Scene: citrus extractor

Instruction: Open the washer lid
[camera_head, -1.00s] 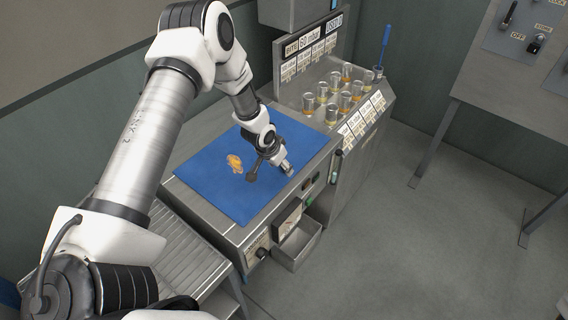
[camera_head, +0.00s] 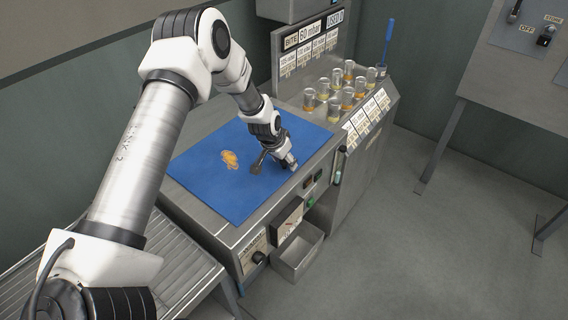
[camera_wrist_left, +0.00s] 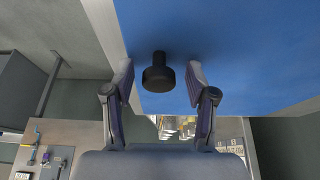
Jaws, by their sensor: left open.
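The washer's flat blue lid (camera_head: 214,192) lies level on the metal machine, with an orange picture on it. In the left wrist view the blue surface (camera_wrist_left: 240,50) fills the upper right, and a short black knob (camera_wrist_left: 159,78) stands out from it. My left gripper (camera_head: 291,163) is low over the lid's right edge in the head view. In the left wrist view its two fingers (camera_wrist_left: 159,74) are apart, one on each side of the knob, with visible gaps. The knob cannot be made out in the head view. My right gripper is not in view.
Several glasses (camera_head: 348,92) stand on the metal counter behind the lid, near a blue-handled brush (camera_head: 387,45). An open metal drawer or bin (camera_head: 297,252) juts from the machine's front. A slatted metal surface (camera_head: 180,262) is at lower left.

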